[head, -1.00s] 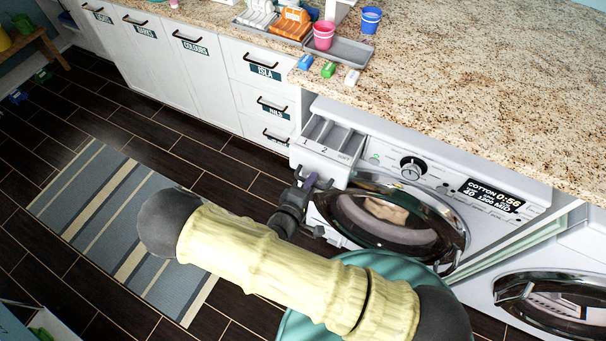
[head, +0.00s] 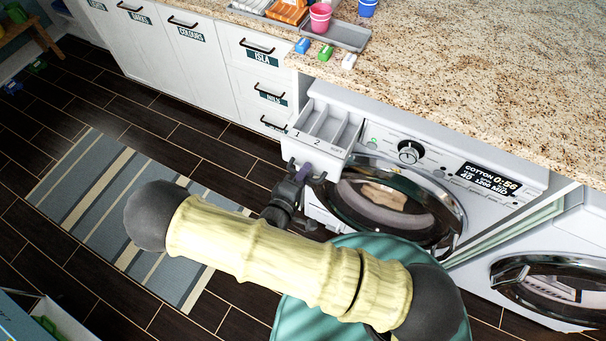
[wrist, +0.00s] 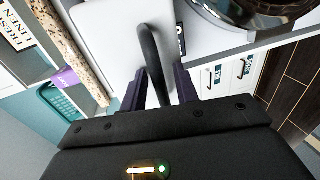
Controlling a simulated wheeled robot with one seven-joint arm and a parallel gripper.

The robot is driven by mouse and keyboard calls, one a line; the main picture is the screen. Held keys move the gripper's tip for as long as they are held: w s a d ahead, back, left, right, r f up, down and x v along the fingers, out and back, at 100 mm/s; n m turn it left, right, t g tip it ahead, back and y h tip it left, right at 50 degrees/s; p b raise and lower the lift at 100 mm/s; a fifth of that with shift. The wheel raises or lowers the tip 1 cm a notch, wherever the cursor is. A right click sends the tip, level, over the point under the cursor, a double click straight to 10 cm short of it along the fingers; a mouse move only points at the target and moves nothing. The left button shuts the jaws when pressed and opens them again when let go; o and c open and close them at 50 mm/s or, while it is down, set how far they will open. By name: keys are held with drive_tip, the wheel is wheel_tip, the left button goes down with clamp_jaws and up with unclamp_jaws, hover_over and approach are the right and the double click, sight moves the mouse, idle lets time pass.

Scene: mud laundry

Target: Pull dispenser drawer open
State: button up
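The dispenser drawer (head: 330,157) of the washing machine (head: 384,150) stands pulled out at the machine's upper left, its compartments showing from above. Its front is the white surface in the wrist view (wrist: 108,35). A dark curved handle (wrist: 151,50) rises from that front. My gripper (head: 300,172) is at the drawer's front, and it also shows in the wrist view (wrist: 162,80). Its two fingers stand apart on either side of the handle, with a gap visible on the right. Firm contact with the handle cannot be seen.
The round glass door (head: 395,200) of the machine is close below and right of my gripper. The granite counter (head: 440,80) overhangs above, with a pink cup (head: 320,17) and small coloured blocks near its edge. A striped rug (head: 115,215) lies on the dark floor.

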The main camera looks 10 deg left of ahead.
drive_tip(key=b+v, duration=0.3)
drive_tip(key=v, duration=1.4)
drive_tip(key=shift+s+a, duration=0.2)
drive_tip(key=shift+f, duration=0.1)
